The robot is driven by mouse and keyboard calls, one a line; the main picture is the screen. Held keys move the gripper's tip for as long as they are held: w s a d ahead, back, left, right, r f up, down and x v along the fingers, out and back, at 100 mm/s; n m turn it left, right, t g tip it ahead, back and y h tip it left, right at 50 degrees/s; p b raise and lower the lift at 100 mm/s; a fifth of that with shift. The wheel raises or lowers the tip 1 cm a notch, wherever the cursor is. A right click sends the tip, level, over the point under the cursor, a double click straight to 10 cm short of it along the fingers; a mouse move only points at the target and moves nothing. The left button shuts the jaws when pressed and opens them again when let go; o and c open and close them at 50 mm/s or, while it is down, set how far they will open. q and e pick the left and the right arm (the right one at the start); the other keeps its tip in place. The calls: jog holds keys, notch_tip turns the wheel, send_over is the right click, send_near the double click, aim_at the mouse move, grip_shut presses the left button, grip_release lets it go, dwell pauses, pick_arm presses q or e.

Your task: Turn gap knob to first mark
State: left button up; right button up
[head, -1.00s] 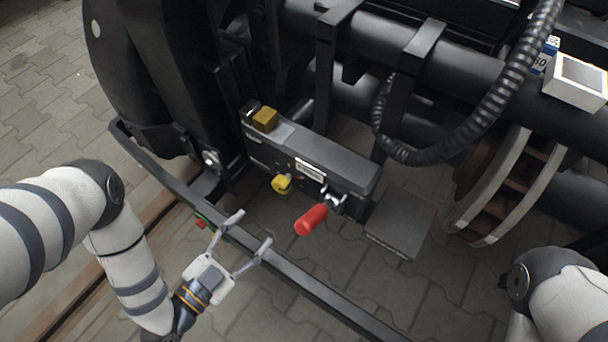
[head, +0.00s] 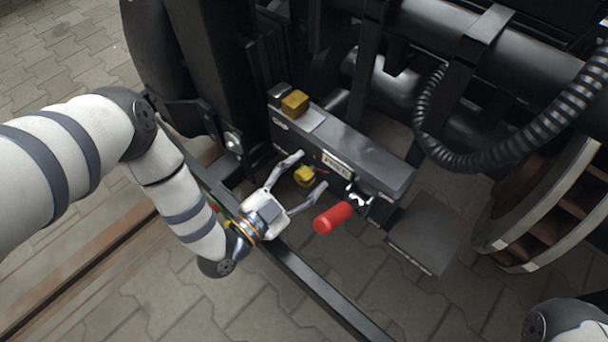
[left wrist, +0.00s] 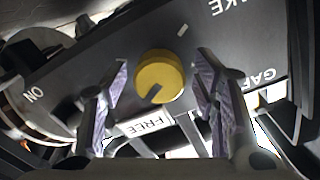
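The yellow gap knob (head: 304,176) sits on the front face of a dark box (head: 352,150). In the left wrist view the knob (left wrist: 160,76) is round, with a dark notch at its lower edge and a pale mark (left wrist: 183,30) on the panel to its upper right. My left gripper (head: 306,170) is open, its fingers on either side of the knob. In the left wrist view the gripper (left wrist: 160,85) shows gaps between both finger pads and the knob. My right gripper is out of view; only part of my right arm shows.
A red handle (head: 332,218) sticks out to the right of the knob, close to my left gripper's right finger. A black rail (head: 310,285) runs below my gripper. A "FREE" label (left wrist: 146,124) is under the knob. A ribbed hose (head: 500,155) hangs at the right.

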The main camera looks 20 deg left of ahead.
pick_arm(q)
jog(key=c, duration=1.1)
